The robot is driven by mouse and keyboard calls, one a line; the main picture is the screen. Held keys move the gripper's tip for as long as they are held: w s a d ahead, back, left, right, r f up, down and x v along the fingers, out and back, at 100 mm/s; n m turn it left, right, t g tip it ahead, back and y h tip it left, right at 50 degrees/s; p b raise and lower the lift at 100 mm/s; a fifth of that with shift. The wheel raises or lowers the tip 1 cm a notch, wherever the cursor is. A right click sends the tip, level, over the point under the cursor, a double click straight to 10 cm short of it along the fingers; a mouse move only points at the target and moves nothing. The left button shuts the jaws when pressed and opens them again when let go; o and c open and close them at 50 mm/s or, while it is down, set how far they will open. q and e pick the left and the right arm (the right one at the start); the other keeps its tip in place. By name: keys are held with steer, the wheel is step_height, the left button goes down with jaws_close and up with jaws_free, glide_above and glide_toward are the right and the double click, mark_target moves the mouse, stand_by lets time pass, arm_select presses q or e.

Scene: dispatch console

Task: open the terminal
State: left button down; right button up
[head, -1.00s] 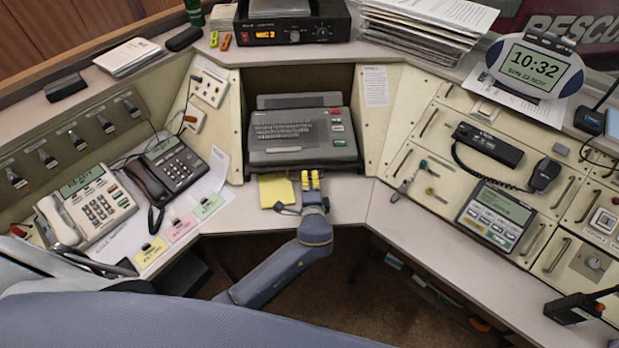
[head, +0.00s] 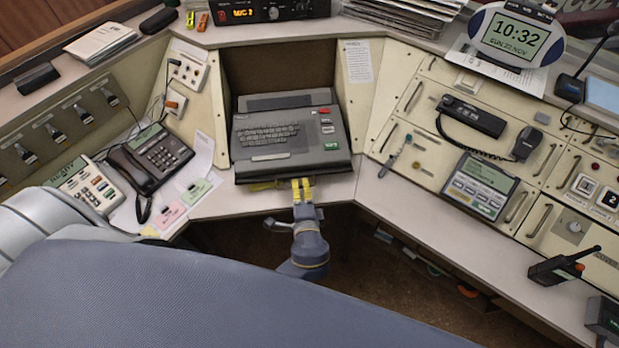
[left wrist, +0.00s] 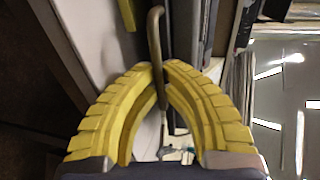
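The terminal (head: 268,160) is a dark grey unit with a keyboard (head: 270,135) and red and green keys on its right. It sits in the recess in the middle of the console, its front reaching out over the desk strip. A gap shows behind it. My left gripper (head: 301,188) is at its front edge, right of the middle. In the left wrist view, the yellow fingers (left wrist: 157,75) close together at a thin brown metal handle (left wrist: 155,30), which runs between the tips. The grip itself is partly hidden. My right gripper is in neither view.
A yellow note (head: 262,186) is mostly covered by the terminal's front. Phones (head: 150,158) stand at left. A radio panel with handset (head: 470,117) and a walkie-talkie (head: 562,266) are at right.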

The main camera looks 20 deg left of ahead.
arm_select(q)
steer(key=c, duration=1.5)
jaws_free()
steer(key=shift+d, duration=0.1)
steer(key=shift+v, duration=3.8)
